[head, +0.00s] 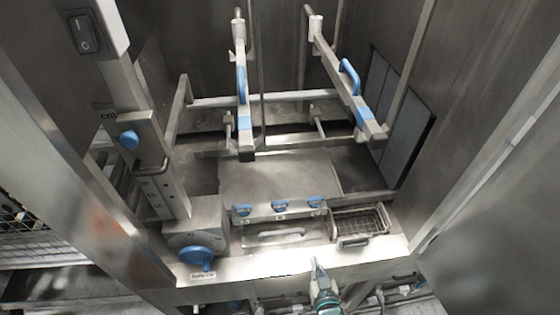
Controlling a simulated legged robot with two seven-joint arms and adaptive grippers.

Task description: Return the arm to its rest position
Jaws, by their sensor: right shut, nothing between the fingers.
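My right gripper (316,270) is at the bottom centre of the head view, over the front ledge of the washer. Its fingers are together and nothing is between them. It points up into the picture, towards the panel with the metal handle (282,235), and looks apart from it. Its arm comes in from the bottom edge. My left gripper does not show.
The washer's front ledge (250,264) runs below a blue knob (196,256), blue clips (280,206) and a wire basket (358,222). Two rails with blue handles (350,77) stand behind. Steel walls close both sides; a switch (84,32) is upper left.

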